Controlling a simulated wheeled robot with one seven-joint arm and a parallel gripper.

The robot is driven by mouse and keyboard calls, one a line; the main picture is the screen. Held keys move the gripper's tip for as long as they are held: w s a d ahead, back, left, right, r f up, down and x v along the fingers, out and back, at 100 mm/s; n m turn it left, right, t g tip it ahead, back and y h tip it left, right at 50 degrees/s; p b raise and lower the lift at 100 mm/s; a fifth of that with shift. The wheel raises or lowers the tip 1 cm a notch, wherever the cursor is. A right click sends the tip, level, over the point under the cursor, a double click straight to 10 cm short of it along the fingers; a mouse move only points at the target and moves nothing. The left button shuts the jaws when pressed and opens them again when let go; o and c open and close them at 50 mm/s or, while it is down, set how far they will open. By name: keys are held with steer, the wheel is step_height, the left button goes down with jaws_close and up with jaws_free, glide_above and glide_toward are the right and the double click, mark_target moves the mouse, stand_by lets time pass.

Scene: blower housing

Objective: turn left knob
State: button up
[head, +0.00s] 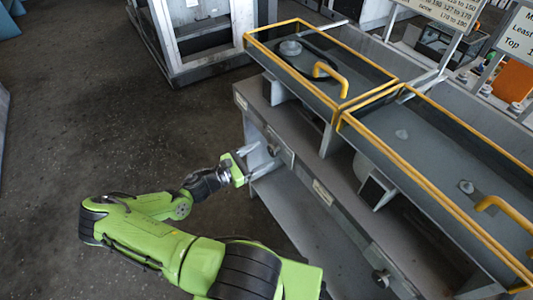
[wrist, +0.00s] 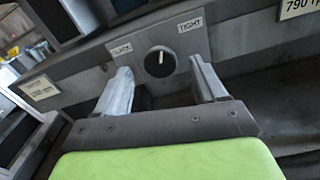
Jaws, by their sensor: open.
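The left knob (wrist: 160,61) is a dark round dial on the grey front panel, with a white mark pointing roughly straight up. It sits between a label reading SLACK (wrist: 121,48) on its left and one reading TIGHT (wrist: 190,25) on its right. In the head view the left knob (head: 272,149) is small, at the far left end of the panel. My gripper (head: 262,158) is open and faces the panel there. In the wrist view my gripper (wrist: 159,75) has one finger on each side of the knob, with visible gaps; contact cannot be seen.
A second knob (head: 381,278) is farther right along the same panel. Yellow-edged trays (head: 345,103) with yellow handles (head: 331,75) stand above the panel. A grey metal frame (head: 180,75) stands at the upper left. The dark floor (head: 75,120) left of my arm is clear.

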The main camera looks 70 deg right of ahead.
mark_target(271, 153)
steer(key=shift+x, duration=1.6)
steer(key=shift+c, duration=0.5)
steer(key=c, duration=1)
steer(key=shift+o, duration=0.2)
steer(key=shift+m, duration=0.3)
steer(key=m, duration=0.5)
steer(key=shift+s+a+f+b, duration=0.1)
steer(key=shift+f+b, duration=0.05)
steer(key=shift+b, duration=0.25)
steer(key=m+b, duration=0.1)
steer(key=m, duration=0.5)
steer(key=shift+b, duration=0.4)
